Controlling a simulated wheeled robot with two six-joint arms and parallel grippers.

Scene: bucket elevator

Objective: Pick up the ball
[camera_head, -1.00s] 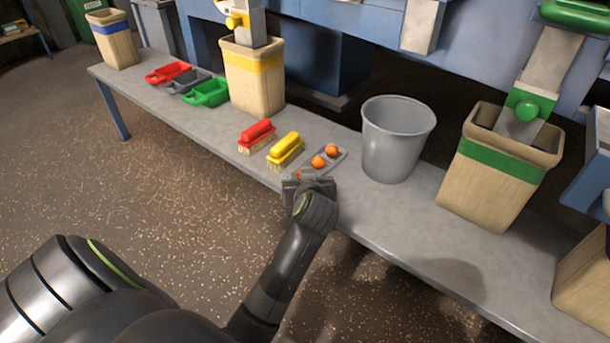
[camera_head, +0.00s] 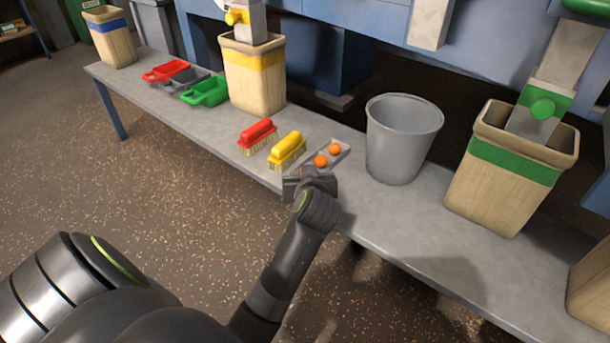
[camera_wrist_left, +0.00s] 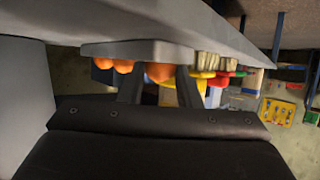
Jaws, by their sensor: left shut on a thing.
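Two orange balls (camera_head: 321,160) sit in a small grey tray (camera_head: 341,152) at the front of the bench. A third orange ball (camera_wrist_left: 160,72) shows between the fingers of my left gripper (camera_wrist_left: 160,90) in the left wrist view, which is turned over. In the head view my left gripper (camera_head: 308,181) is at the tray's near end and hides this ball. The gripper is shut on it, and the ball is at tray level; I cannot tell whether it touches the tray. My right gripper is not in view.
A yellow brush (camera_head: 288,147) and a red brush (camera_head: 258,133) lie left of the tray. A grey bucket (camera_head: 400,140) stands right of it. Wooden bins with a yellow band (camera_head: 254,75) and a green band (camera_head: 510,170) stand further along.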

